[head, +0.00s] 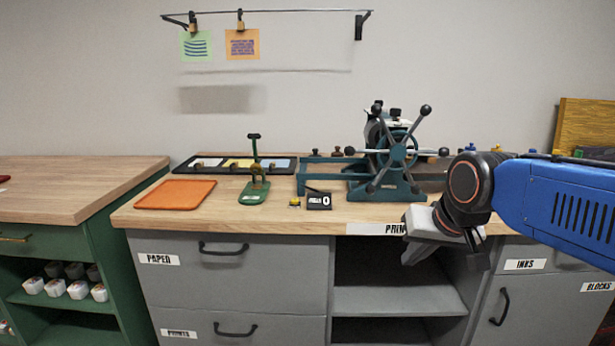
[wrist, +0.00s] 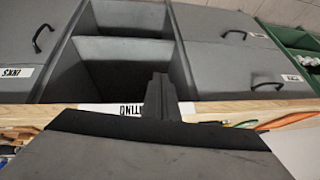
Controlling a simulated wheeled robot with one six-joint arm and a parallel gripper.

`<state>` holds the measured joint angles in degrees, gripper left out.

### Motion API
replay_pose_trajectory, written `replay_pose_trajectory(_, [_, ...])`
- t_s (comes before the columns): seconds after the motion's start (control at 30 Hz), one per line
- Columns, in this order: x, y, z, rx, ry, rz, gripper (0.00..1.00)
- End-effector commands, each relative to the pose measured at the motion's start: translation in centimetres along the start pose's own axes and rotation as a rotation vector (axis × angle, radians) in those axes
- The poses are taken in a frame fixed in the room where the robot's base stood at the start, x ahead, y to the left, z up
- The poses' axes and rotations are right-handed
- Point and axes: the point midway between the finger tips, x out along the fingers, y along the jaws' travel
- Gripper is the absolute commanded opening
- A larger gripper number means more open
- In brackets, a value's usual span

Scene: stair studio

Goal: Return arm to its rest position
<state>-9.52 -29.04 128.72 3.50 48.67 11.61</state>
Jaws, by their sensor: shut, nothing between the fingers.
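My blue arm (head: 560,205) reaches in from the right in the head view. My gripper (wrist: 160,92) is shut and empty in the wrist view, with its dark fingers together. In the head view its grey end hangs from the dark wrist joint, by the front edge of the wooden workbench (head: 285,208), before the open shelf. The fingertips are hard to make out in the head view.
A teal press with a spoked wheel (head: 397,155) stands behind my wrist. An orange tray (head: 176,194), a green stand (head: 254,192) and a small black counter (head: 319,201) are left of it. An open shelf (head: 398,300) lies below. Two prints hang on the wall.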

Motion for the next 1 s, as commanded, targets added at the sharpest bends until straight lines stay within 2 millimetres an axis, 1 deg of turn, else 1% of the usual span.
replay_pose_trajectory(0.03, [-0.2,1.5,2.2,-0.006,-0.009,0.019,0.0])
replay_pose_trajectory(0.17, [-0.3,4.6,7.5,-0.037,-0.043,0.064,0.0])
replay_pose_trajectory(0.2, [-0.3,5.5,9.1,-0.046,-0.053,0.077,0.0])
replay_pose_trajectory(0.3, [-0.1,7.2,12.8,-0.064,-0.079,0.103,0.0])
replay_pose_trajectory(0.43, [0.2,8.7,16.1,-0.084,-0.104,0.127,0.0])
replay_pose_trajectory(0.5, [0.3,9.1,17.2,-0.09,-0.113,0.134,0.0])
replay_pose_trajectory(0.6, [0.4,9.4,18.0,-0.095,-0.119,0.139,0.0])
replay_pose_trajectory(1.0, [0.4,9.4,18.0,-0.095,-0.119,0.139,0.0])
